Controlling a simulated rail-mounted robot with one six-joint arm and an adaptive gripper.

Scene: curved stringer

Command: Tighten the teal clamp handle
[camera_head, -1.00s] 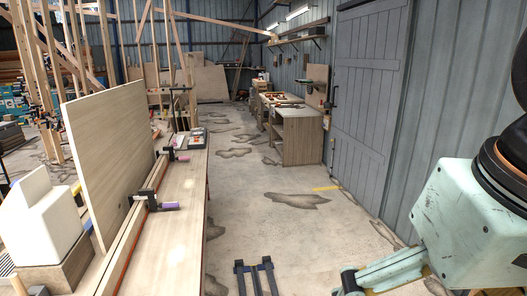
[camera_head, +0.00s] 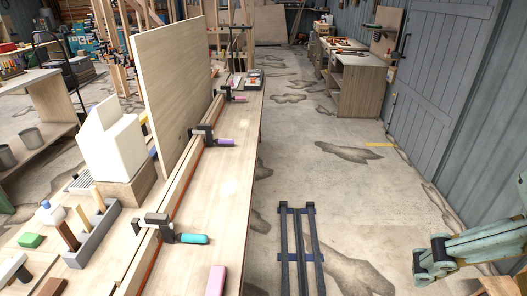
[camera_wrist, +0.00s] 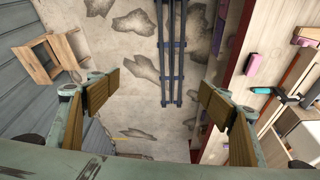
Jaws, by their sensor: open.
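The teal clamp handle (camera_head: 194,239) sticks out to the right from a dark clamp (camera_head: 155,226) on the long workbench (camera_head: 215,190) in the head view. The clamp sits on the wooden strip along the board's base. In the wrist view the teal handle (camera_wrist: 262,90) shows at the right, beyond the right finger. My gripper (camera_wrist: 150,100) is open and empty, with its two wood-coloured fingers wide apart over the floor. It is well away from the handle. In the head view part of my arm (camera_head: 465,250) shows at the lower right.
A pink block (camera_head: 216,280) lies near the bench's front edge. Dark rails (camera_head: 299,245) run along the floor right of the bench.

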